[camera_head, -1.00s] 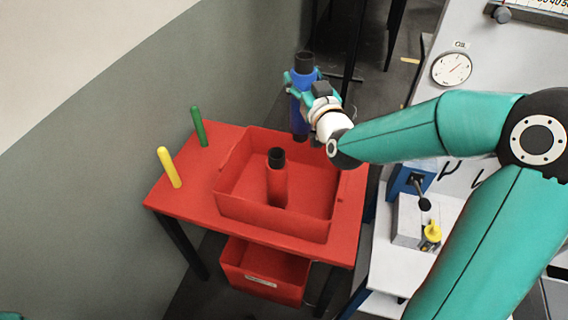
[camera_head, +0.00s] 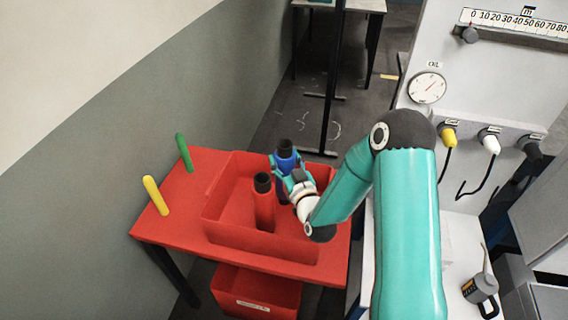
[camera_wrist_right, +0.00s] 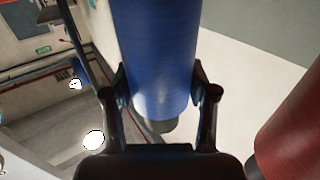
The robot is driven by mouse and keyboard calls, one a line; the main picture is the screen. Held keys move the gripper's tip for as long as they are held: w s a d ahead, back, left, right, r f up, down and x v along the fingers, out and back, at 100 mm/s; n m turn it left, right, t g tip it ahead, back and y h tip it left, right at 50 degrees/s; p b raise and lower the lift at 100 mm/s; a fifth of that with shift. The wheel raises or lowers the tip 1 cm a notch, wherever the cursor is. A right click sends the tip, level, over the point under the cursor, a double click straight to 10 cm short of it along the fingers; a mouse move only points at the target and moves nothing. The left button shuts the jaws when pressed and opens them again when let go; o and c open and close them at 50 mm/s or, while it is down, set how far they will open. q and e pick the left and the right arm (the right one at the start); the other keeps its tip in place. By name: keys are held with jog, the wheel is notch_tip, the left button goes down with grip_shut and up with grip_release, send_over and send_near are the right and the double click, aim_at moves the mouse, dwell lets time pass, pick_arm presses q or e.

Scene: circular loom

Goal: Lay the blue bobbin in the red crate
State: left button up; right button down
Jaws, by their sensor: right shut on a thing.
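The blue bobbin (camera_head: 285,154), with a dark end, is held upright by my right gripper (camera_head: 287,183). The gripper is shut around it, and the wrist view shows the blue bobbin (camera_wrist_right: 155,55) between the two fingers. The bobbin is at the far right part of the red crate (camera_head: 222,232) on the red table. Its lower end is hidden by the gripper, so I cannot tell whether it touches the crate floor. A red bobbin (camera_head: 264,208) stands upright inside the crate, just left of my right gripper. My left gripper is not in view.
A yellow peg (camera_head: 156,195) and a green peg (camera_head: 184,152) stand on the left of the red table (camera_head: 165,228). Another red bin (camera_head: 255,292) is below it. A white machine with a gauge (camera_head: 428,88) and plugs stands at the right.

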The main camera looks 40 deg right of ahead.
jog(key=shift+f, duration=0.75)
jog(key=shift+f, duration=0.15)
jog(key=c, duration=0.6)
grip_release()
